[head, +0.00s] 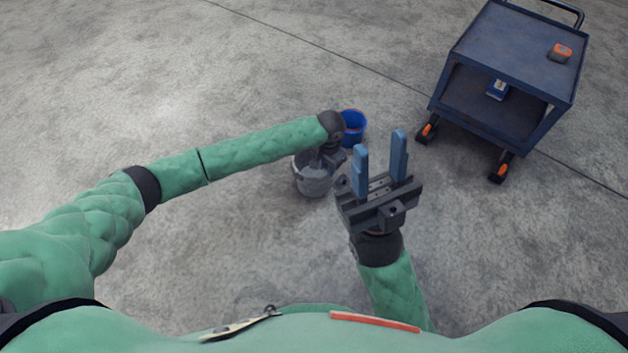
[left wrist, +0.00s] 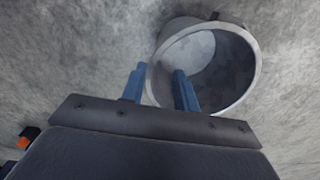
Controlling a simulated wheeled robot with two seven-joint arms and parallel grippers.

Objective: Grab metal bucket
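The grey metal bucket (head: 314,184) stands on the concrete floor in the middle of the head view. In the left wrist view, the bucket (left wrist: 215,62) shows its round pale rim and hollow inside. My left gripper (left wrist: 160,69) is open, with its two blue fingers apart at the near left rim. One finger appears outside the rim and the other over the opening; whether they touch it I cannot tell. In the head view my left wrist hides much of that gripper and part of the bucket. My right gripper (head: 380,141) is open and empty, right of the bucket.
A blue bucket (head: 353,128) stands just behind the metal one, close to my left wrist. The floor at left is clear.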

